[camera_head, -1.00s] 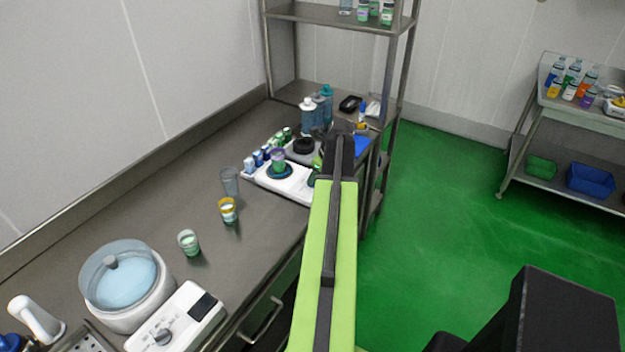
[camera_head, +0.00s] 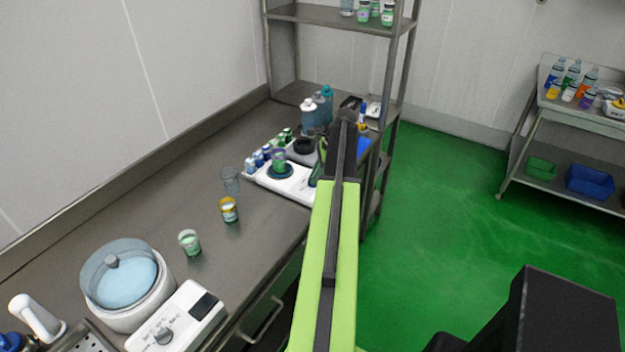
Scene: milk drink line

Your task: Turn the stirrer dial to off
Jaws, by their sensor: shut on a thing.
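The white stirrer (camera_head: 296,187) stands on the steel counter, with a round dark blue plate (camera_head: 271,172) on top. A cup with a purple rim (camera_head: 279,160) stands on that plate. My arm reaches over the counter's right edge to the stirrer's right end. My gripper (camera_head: 319,166) is down beside that end, mostly hidden behind my own arm. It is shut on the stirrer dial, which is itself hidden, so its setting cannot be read.
A clear glass (camera_head: 230,181), a yellow-rimmed cup (camera_head: 229,210) and a green cup (camera_head: 190,242) stand left of my arm. A white bath (camera_head: 127,288) and its dial box (camera_head: 182,318) are at lower left. Bottles (camera_head: 312,116) and a shelf rack (camera_head: 392,75) stand behind.

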